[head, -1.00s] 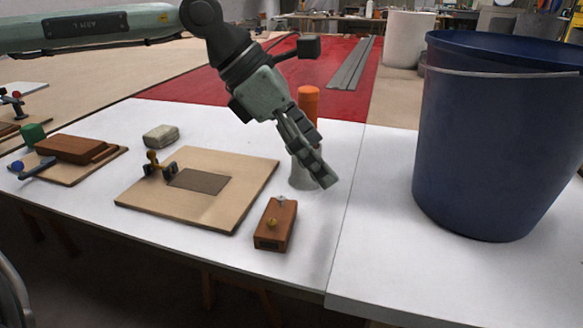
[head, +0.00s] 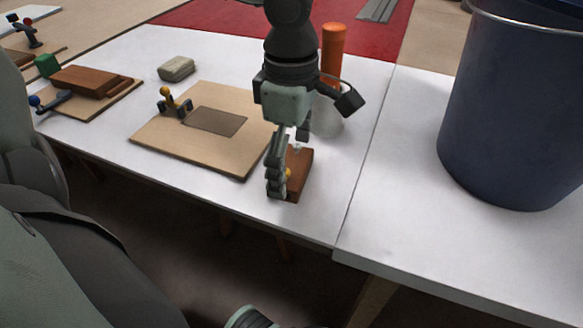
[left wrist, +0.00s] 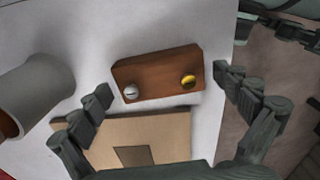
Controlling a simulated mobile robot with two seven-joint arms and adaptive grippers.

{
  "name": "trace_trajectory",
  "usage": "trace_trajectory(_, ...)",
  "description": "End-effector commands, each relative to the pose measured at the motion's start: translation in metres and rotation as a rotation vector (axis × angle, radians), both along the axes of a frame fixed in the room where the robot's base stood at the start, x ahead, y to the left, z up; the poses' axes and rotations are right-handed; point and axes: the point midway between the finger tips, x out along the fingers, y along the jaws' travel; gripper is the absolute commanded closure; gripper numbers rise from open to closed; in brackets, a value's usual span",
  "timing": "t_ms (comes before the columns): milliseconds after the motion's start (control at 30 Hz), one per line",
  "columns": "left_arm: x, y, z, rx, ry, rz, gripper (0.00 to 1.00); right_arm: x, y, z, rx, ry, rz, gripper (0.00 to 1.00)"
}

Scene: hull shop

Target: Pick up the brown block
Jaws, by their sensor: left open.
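The brown block (head: 302,168) lies on the white table, right of the wooden board, with a silver knob and a yellow knob on top. In the head view my left gripper (head: 288,165) points down over it and hides part of it. In the left wrist view the whole block (left wrist: 155,75) shows between the two spread fingers of my left gripper (left wrist: 163,84). The fingers are open, one beyond each end of the block, with no contact visible. My right gripper is not in view.
The wooden board (head: 170,138) with a dark square and a small clamp lies left of the block. An orange-topped cylinder (head: 333,50) stands behind it. A big blue bin (head: 510,110) stands right. Another brown block (head: 85,82) sits on a board far left.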

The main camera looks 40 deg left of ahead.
Motion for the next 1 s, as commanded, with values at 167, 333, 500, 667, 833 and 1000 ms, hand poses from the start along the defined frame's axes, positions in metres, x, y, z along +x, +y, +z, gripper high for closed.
trace_trajectory(167, 0.0002, -0.0002, -0.0025, -0.001, -0.001, 0.001, 0.0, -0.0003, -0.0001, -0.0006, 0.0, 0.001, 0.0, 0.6)
trace_trajectory(333, 0.0001, -0.0001, -0.0024, -0.001, -0.001, 0.001, 0.1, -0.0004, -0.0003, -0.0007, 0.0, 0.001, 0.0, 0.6)
trace_trajectory(500, 0.0001, -0.0001, -0.0023, -0.001, -0.001, 0.001, 0.31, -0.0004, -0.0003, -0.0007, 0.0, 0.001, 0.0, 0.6)
trace_trajectory(667, 0.0002, 0.0, -0.0021, -0.002, -0.002, 0.001, 0.46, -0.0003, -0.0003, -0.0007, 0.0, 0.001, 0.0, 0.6)
trace_trajectory(833, 0.0003, 0.0, -0.0019, -0.002, -0.002, 0.001, 0.46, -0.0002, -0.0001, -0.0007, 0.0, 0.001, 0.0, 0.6)
trace_trajectory(1000, 0.001, 0.0001, 0.0038, 0.0, -0.003, 0.001, 0.46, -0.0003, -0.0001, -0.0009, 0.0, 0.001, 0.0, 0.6)
